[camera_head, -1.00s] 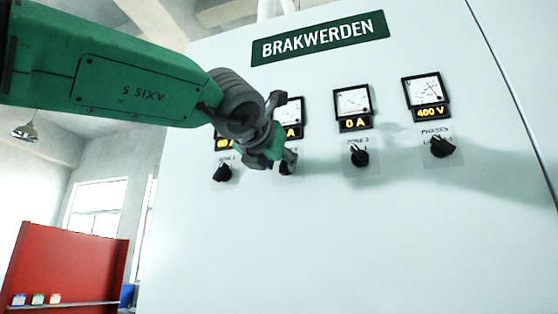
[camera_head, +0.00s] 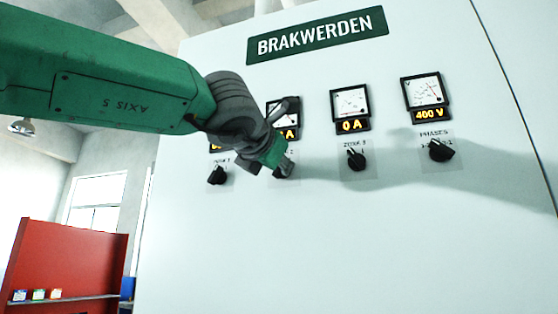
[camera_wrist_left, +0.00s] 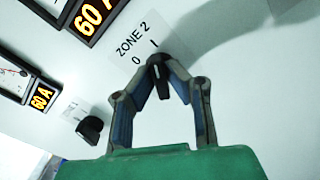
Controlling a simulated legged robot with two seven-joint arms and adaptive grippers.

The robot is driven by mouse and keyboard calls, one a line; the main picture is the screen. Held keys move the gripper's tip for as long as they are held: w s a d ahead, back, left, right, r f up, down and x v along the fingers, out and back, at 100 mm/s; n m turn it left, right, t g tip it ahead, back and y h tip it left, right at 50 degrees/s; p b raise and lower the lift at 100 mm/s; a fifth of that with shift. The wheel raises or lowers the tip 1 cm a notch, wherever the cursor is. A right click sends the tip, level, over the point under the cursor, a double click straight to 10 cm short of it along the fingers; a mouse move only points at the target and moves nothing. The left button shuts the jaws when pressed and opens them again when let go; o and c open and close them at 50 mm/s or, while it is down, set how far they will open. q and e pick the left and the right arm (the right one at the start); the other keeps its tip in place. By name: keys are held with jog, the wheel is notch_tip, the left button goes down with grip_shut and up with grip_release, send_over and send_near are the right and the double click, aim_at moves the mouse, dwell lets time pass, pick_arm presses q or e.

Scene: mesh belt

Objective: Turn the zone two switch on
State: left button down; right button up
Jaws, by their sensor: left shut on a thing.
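The zone two switch is a black rotary knob (camera_wrist_left: 161,82) under a "ZONE 2" label (camera_wrist_left: 132,40) with 0 and I marks, on a pale cabinet. My left gripper (camera_head: 280,168) is at this knob, and in the left wrist view (camera_wrist_left: 160,65) its two fingertips are closed around it. The fingers hide part of the knob, so its exact pointer angle is hard to tell. The display (camera_wrist_left: 95,18) above the label reads 60 A. In the head view the gripper mostly covers this knob. My right gripper is not in view.
The zone one knob (camera_head: 217,175) is close on the left; its display (camera_wrist_left: 42,98) reads 60 A. The zone three knob (camera_head: 356,158) is on the right under a 0 A display (camera_head: 352,125). A phases knob (camera_head: 440,150) is farther right. A red panel (camera_head: 70,262) stands lower left.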

pick_arm(q)
jog(key=shift+d+f, duration=0.1)
jog(key=shift+f, duration=0.15)
jog(key=c, duration=1.6)
grip_release()
jog(key=shift+r, duration=0.1)
jog(key=v, duration=1.1)
jog(key=shift+s+a, duration=0.25)
jog(key=shift+s, duration=0.05)
jog(key=shift+s+d, duration=0.1)
jog(key=shift+d, duration=0.05)
